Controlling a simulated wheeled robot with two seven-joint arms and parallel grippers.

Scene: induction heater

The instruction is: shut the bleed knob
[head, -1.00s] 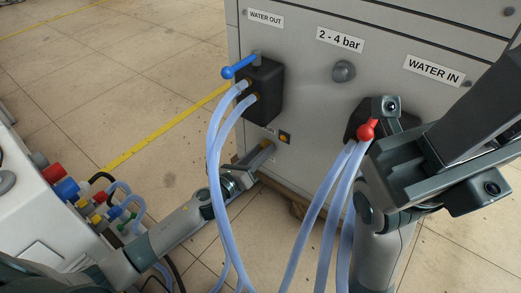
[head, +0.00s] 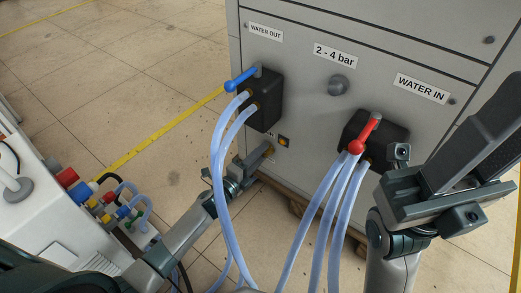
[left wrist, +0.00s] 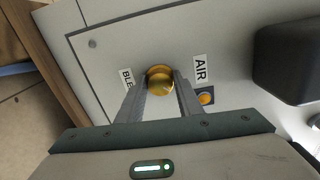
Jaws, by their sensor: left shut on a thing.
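The bleed knob (left wrist: 160,79) is a round brass-coloured knob low on the grey cabinet front, beside a label partly hidden that reads "BLE". My left gripper (left wrist: 161,84) is shut on it, one finger on each side. In the head view the left gripper (head: 264,157) reaches the cabinet's lower left, with the knob (head: 269,150) at its fingertips. How far the knob is turned cannot be told. My right gripper (head: 470,145) is off to the right, in front of the cabinet; its fingertips do not show clearly.
An AIR label (left wrist: 200,69) and a small orange-centred fitting (left wrist: 206,98) sit right of the knob. Pale hoses (head: 222,170) hang from the water-out block, below a blue handle (head: 241,80). More hoses hang below a red handle (head: 366,132). A white unit (head: 35,225) stands left.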

